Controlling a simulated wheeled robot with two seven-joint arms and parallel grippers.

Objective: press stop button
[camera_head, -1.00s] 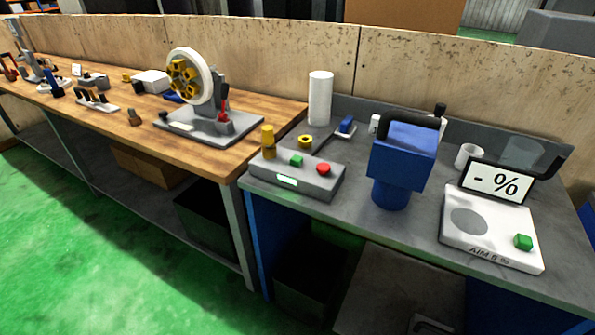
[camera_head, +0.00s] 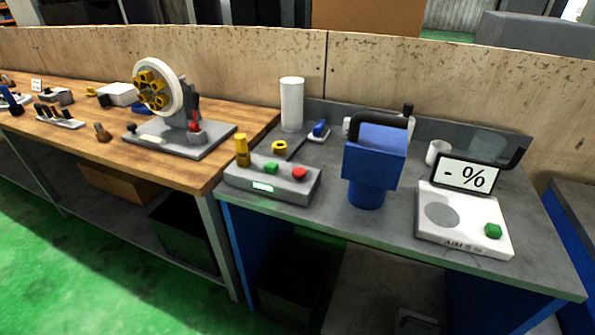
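A grey control box (camera_head: 284,190) sits at the front left corner of the grey bench. On its top are a red button (camera_head: 299,173) on the right and a green button (camera_head: 271,168) left of it. A yellow cylinder (camera_head: 242,151) stands at its left end, and a small lit display (camera_head: 263,187) is on its front. No label reading stop can be made out. Neither of my grippers shows in the head view, and nothing touches the buttons.
A blue handled machine (camera_head: 374,168) stands right of the box. A white scale-like device (camera_head: 463,221) with a green button and "- %" screen is farther right. Behind the box are a white cylinder (camera_head: 292,104) and yellow ring (camera_head: 279,147). A wooden bench (camera_head: 190,174) adjoins on the left.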

